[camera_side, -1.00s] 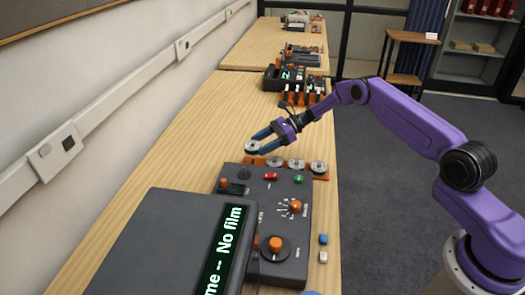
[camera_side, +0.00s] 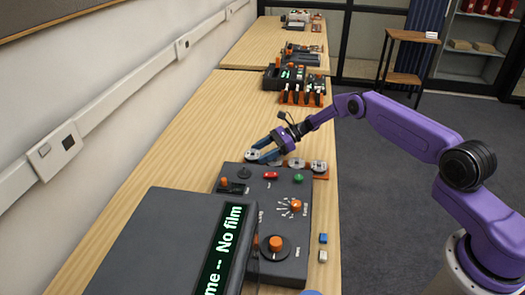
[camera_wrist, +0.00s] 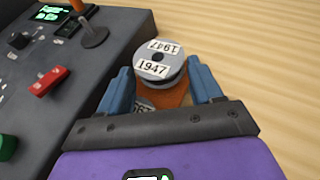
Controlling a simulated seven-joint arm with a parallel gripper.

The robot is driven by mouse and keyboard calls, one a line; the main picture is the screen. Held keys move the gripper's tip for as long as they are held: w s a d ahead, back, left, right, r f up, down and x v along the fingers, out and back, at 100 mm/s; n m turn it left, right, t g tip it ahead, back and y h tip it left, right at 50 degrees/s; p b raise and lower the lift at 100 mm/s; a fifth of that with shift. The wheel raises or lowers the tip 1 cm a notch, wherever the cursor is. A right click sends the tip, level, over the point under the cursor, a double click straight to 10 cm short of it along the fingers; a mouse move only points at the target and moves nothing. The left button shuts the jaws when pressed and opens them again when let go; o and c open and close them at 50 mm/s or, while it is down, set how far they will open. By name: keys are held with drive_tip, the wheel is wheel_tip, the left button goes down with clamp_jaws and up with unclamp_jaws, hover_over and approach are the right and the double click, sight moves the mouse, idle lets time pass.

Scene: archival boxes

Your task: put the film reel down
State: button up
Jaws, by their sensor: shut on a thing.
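The film reel (camera_wrist: 160,66), a grey disc labelled 1947, sits between the blue fingertips of my gripper (camera_wrist: 160,80) in the wrist view. My gripper is shut on it. In the side view the reel (camera_side: 251,155) is at the tip of my gripper (camera_side: 263,154), low over the left end of the orange rack (camera_side: 320,176), behind the control box. Orange rack surface (camera_wrist: 177,96) shows just below the reel in the wrist view. I cannot tell whether the reel touches the rack.
Other reels (camera_side: 319,166) sit on the rack to the right; one labelled reel (camera_wrist: 144,107) is partly hidden by my gripper. The dark control box (camera_side: 240,205) with levers and knobs stands close in front. Bare wooden table (camera_side: 200,130) lies behind and left.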

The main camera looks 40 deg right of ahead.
drive_tip(key=shift+f, duration=0.1)
drive_tip(key=o, duration=1.5)
